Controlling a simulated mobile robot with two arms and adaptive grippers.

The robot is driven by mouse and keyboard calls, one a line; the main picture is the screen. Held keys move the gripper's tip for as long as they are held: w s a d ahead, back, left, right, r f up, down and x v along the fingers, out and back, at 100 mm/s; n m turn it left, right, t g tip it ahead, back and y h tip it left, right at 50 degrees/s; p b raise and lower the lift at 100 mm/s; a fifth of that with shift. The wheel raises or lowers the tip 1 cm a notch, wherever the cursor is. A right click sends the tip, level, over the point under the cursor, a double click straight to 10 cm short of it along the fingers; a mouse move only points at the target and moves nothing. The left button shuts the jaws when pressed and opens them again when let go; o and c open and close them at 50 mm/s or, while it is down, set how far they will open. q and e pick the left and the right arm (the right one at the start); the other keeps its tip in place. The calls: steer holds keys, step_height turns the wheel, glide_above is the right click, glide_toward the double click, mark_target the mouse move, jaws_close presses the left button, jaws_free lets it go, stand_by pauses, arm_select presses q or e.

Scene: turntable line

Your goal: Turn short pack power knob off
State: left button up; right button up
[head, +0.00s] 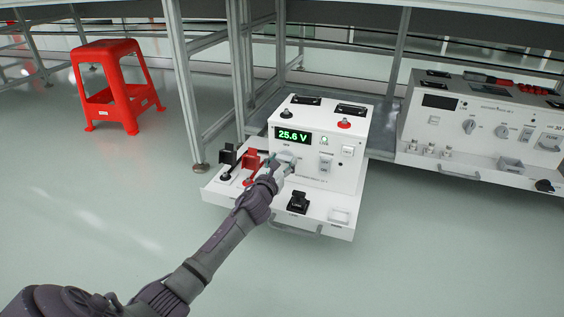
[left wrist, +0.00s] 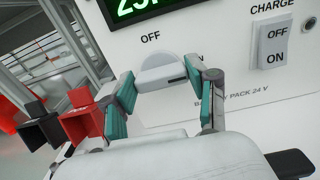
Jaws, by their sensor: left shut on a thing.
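The short pack (head: 345,165) is a white box on the floor with a green display (head: 293,136) reading 25.6 V and a lit green lamp. Its white power knob (left wrist: 158,62) sits below the display, under the word OFF, with a label at its right mostly hidden by my finger. The knob's grip bar lies nearly level, with a dark mark near its right end. My left gripper (head: 279,166) is shut on the knob, one teal-padded finger at each side, as the left wrist view (left wrist: 160,80) shows. My right gripper is not in view.
Black and red connectors (head: 230,156) stand left of the knob on the pack's front ledge, and a black part (head: 298,202) stands at right. A charge switch (left wrist: 275,46) is right of the knob. A longer white unit (head: 480,125) stands right. A red stool (head: 112,85) is behind left.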

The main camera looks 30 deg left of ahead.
arm_select(q)
steer(key=n+p, duration=0.1)
steer(key=n, duration=0.2)
steer(key=n+p, duration=0.2)
steer(key=n, duration=0.3)
steer(key=shift+a+n, duration=0.1)
steer(key=shift+n, duration=0.3)
steer(key=n+p, duration=0.1)
steer(key=n, duration=0.4)
steer(key=shift+f+p, duration=0.1)
steer(key=shift+p, duration=0.3)
steer(key=shift+s+a+f+n+p, duration=0.1)
steer(key=shift+n+p, duration=0.25)
steer(key=shift+n, duration=0.65)
steer(key=shift+f+n+p, duration=0.1)
steer(key=shift+n+p, duration=0.2)
steer(key=shift+n, duration=0.7)
steer(key=o, duration=1.2)
steer(key=shift+c, duration=0.2)
